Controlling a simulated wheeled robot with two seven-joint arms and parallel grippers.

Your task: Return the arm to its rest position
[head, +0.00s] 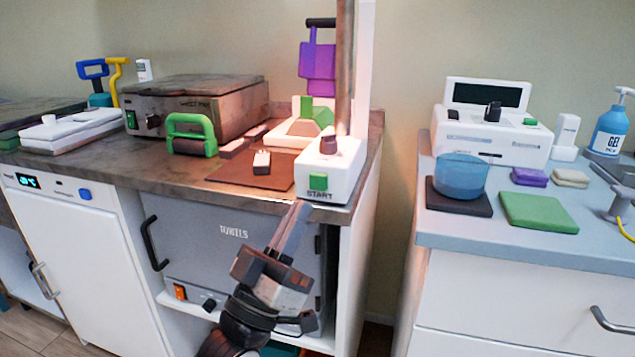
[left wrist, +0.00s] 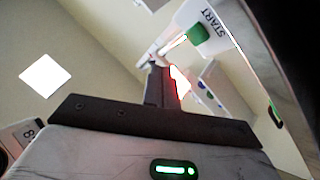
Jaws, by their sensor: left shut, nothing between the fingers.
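My left gripper (head: 292,228) shows in the head view, its arm coming up from the bottom. Its fingers are together with nothing between them. The fingertips are just below and in front of a white box with a green START button (head: 318,182), at the counter's front edge. In the left wrist view the closed fingers (left wrist: 160,84) point toward the same green START button (left wrist: 197,34). I cannot tell from these views whether the fingertips touch anything. My right gripper is in neither view.
A brown counter (head: 95,165) holds a hot-pack unit (head: 195,108) and a green-framed roller (head: 191,134). Below it is a grey towel cabinet (head: 215,260) with a handle. A second counter (head: 520,240) at right carries a blue bowl (head: 460,174) and a gel bottle (head: 610,130). A gap separates the counters.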

